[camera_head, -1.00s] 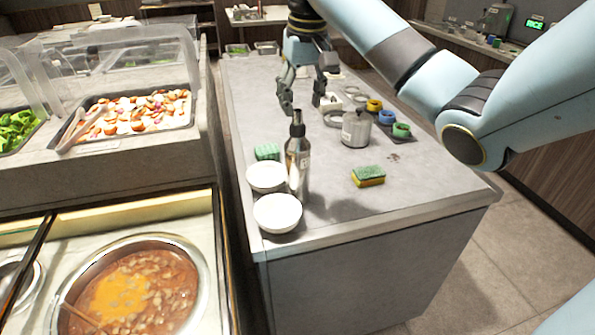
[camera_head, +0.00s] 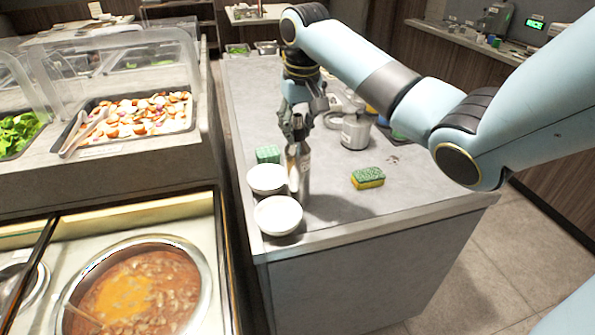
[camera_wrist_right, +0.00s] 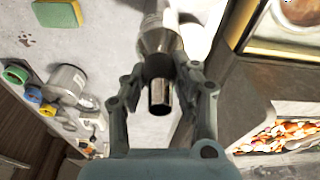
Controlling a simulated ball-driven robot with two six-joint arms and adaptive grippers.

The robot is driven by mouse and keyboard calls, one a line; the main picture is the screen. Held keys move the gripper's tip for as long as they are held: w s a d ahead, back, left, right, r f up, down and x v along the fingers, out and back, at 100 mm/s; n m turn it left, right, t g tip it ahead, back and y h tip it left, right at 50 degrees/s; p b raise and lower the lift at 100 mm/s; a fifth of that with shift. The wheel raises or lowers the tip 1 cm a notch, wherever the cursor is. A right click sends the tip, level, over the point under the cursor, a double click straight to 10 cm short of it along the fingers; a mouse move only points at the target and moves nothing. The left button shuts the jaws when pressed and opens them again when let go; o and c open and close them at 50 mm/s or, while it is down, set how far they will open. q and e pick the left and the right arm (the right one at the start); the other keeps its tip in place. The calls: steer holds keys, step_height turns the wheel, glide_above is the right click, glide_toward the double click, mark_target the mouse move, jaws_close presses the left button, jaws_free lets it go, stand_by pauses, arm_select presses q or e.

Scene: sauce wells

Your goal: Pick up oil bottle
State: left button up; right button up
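The oil bottle (camera_head: 304,178) is a dark metallic bottle with a narrow neck and stands upright on the grey counter, next to two white bowls. My right gripper (camera_head: 297,138) is at the top of the bottle in the head view. In the right wrist view, the bottle (camera_wrist_right: 160,42) lies between the two fingers of the gripper (camera_wrist_right: 162,78), its dark cap pointing toward the palm. The fingers are spread on either side of the neck, with a gap visible beside the cap. My left gripper is not in view.
Two white bowls (camera_head: 278,215) stand close left of the bottle. A green sponge (camera_head: 267,154) is behind them, and a green-yellow sponge (camera_head: 368,178) lies to the right. A metal pot (camera_head: 355,133) stands farther back. The counter's front right is clear.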

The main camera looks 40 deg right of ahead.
jaws_close()
steer(key=shift+r, duration=0.15)
steer(key=shift+r+b, duration=0.3)
steer(key=shift+r, duration=0.75)
steer(key=s+a+r, duration=0.2)
steer(key=s+r, duration=0.6)
steer(key=s, duration=0.3)
steer(key=shift+a+r, duration=0.3)
steer(key=shift+s, duration=0.15)
